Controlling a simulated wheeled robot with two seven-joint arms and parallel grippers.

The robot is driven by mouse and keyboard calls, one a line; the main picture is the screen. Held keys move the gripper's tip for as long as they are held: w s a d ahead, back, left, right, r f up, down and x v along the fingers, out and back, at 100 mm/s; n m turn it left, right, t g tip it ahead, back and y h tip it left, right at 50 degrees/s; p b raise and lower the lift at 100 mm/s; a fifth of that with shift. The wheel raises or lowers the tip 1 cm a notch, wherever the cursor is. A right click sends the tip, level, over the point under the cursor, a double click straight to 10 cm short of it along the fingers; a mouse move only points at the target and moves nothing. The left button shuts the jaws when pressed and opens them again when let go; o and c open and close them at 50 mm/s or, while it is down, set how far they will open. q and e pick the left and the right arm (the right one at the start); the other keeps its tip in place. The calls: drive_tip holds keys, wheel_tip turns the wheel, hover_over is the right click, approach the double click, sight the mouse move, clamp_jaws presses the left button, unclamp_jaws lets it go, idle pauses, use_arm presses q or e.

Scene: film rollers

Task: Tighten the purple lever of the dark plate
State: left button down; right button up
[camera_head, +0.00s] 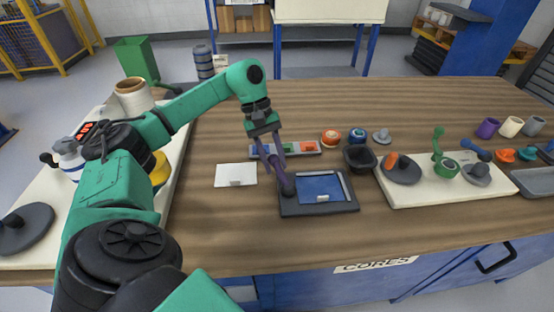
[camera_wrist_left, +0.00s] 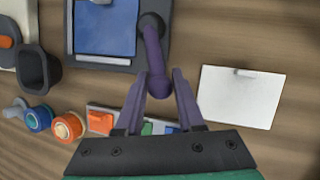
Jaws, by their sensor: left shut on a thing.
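The dark plate (camera_head: 340,206) lies on the wooden table and carries a blue sheet (camera_head: 319,188). Its purple lever (camera_head: 284,184) stands at the plate's left edge; in the left wrist view the lever (camera_wrist_left: 153,50) runs from a round dark pivot to a knob between my fingers. My left gripper (camera_head: 275,158) reaches down from above, and in the wrist view its purple fingers (camera_wrist_left: 160,86) are on both sides of the lever's knob end, shut on it. My right gripper is not in view.
A white card (camera_head: 236,174) lies left of the plate. A grey tray (camera_head: 304,148) with coloured pieces is behind it, and a black cup (camera_head: 360,158) stands at its right. A cream board (camera_head: 430,194) with levers and discs is further right. Bare table lies in front.

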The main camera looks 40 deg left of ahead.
use_arm(q)
drive_tip(key=shift+r, duration=0.1)
drive_tip(key=c, duration=0.5)
unclamp_jaws()
drive_tip(key=shift+c, duration=0.2)
drive_tip(key=p+v, duration=0.5)
drive_tip(key=v, duration=0.9)
drive_tip(key=shift+r, duration=0.25)
